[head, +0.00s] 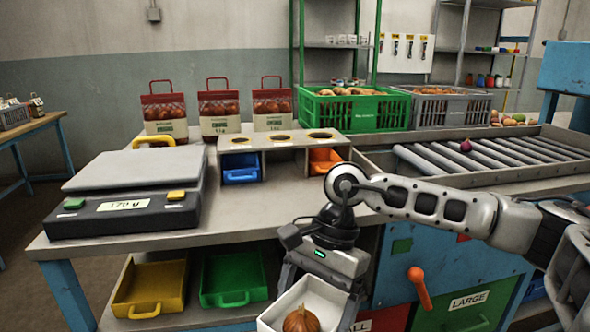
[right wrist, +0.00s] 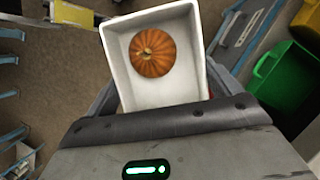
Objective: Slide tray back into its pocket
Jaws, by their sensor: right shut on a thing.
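A white tray (head: 324,299) with a small orange pumpkin (head: 301,320) in it hangs in front of the bench, low in the head view. My right gripper (head: 327,283) is shut on this tray. The right wrist view shows the white tray (right wrist: 190,88) between the fingers, with the ribbed pumpkin (right wrist: 152,54) inside. A pocket rack (head: 262,141) with holes in its top stands on the bench. A blue tray (head: 240,174) sits in its left pocket and an orange tray (head: 324,156) in its right one. The middle pocket (head: 284,165) looks empty. My left gripper is out of view.
A scale (head: 125,203) stands left of the rack. Bags of produce (head: 219,110) stand behind it. A roller conveyor (head: 480,155) and green crate (head: 353,112) are to the right. Yellow (head: 150,287) and green trays (head: 233,281) lie on the lower shelf.

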